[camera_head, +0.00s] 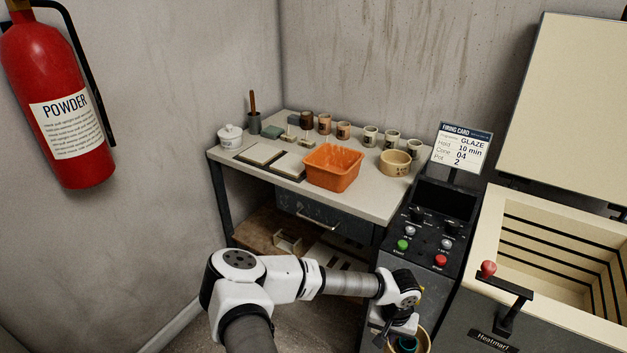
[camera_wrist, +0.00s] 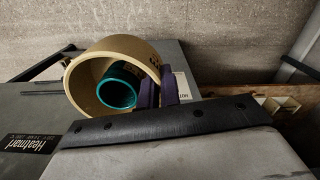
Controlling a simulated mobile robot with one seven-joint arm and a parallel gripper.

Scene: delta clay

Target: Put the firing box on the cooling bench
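The firing box appears to be the round tan container (camera_wrist: 95,62) with a teal cup (camera_wrist: 118,88) inside it. It also shows at the bottom edge of the head view (camera_head: 424,342), partly cut off. My gripper (camera_wrist: 157,90) has one purple finger inside the box and one outside, closed on its wall. The box looks tilted in the wrist view; its underside is hidden. The pale-topped bench (camera_head: 375,205) in the corner, behind and left of my gripper, appears to be the cooling bench.
On the bench stand an orange basket (camera_head: 333,167), a tan bowl (camera_head: 395,162), a white lidded pot (camera_head: 230,136), tiles and several cups. A control panel (camera_head: 428,240) and open kiln (camera_head: 550,250) stand right of it. The bench's front-right top is bare.

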